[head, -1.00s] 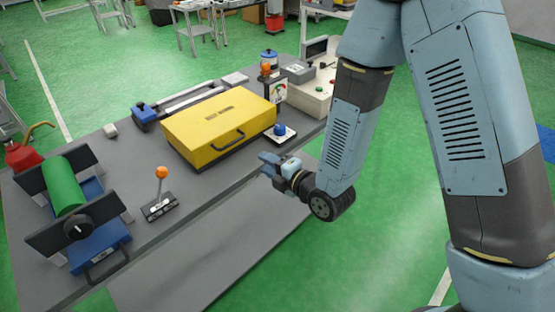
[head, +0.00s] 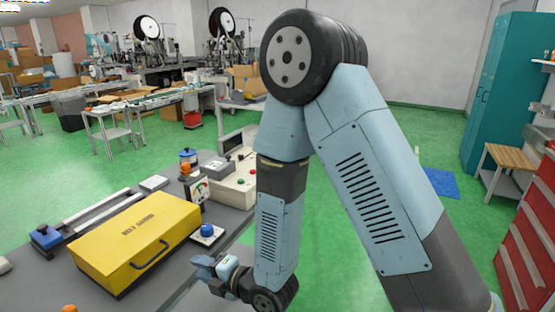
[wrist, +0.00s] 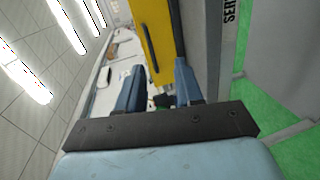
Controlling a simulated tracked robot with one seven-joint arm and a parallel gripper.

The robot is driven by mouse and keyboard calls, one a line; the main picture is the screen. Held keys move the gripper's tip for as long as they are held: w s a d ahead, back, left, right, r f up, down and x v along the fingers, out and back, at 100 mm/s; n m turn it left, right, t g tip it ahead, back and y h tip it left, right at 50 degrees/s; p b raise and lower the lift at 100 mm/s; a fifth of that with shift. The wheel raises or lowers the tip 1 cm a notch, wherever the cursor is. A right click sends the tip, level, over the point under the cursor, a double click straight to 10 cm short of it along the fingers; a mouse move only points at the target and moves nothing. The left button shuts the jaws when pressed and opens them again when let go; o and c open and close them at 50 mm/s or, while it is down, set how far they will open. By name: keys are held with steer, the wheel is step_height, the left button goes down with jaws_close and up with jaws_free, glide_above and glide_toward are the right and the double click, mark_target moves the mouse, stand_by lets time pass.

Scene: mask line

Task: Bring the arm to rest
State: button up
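My arm is bent, with its elbow high in the head view and its forearm hanging down. My gripper (head: 207,266) is at its lower end, beside the front edge of the grey workbench (head: 185,271). It is near the blue push button (head: 207,231) and right of the yellow case (head: 135,240). In the wrist view my gripper (wrist: 158,82) has its two blue fingers apart, with nothing held between them. The yellow case (wrist: 156,35) shows beyond the fingers there.
A control box (head: 233,185) with coloured buttons and a gauge (head: 200,192) stand at the bench's back. A red drawer cabinet (head: 525,245), wooden-topped stool (head: 512,160) and teal cupboard (head: 508,85) are at right. Green floor (head: 325,190) lies open beyond my arm.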

steer(key=w+d+r+m+t+h, duration=0.2)
steer(key=w+d+r+m+h, duration=0.45)
steer(key=d, duration=0.65)
steer(key=w+d+r+m+t+h, duration=0.1)
steer(key=w+d+r+m+h, duration=0.2)
steer(key=w+d+r+m, duration=0.6)
steer(key=s+d+r+m+h, duration=0.1)
steer(key=s+d+r+m, duration=0.2)
steer(key=d, duration=0.3)
steer(key=s+d+r+m+g+h, duration=0.1)
steer(key=s+d+r+m, duration=0.2)
steer(key=d, duration=0.3)
steer(key=s+d+r+m+h, duration=0.2)
steer(key=s+d+r+m, duration=0.15)
steer(key=d, duration=0.25)
steer(key=s+d+r+m+g, duration=0.2)
steer(key=s+d+m, duration=0.4)
steer(key=s, duration=0.6)
steer(key=shift+s+d+r+h, duration=0.15)
steer(key=shift+r+h, duration=0.2)
steer(key=shift+r, duration=0.3)
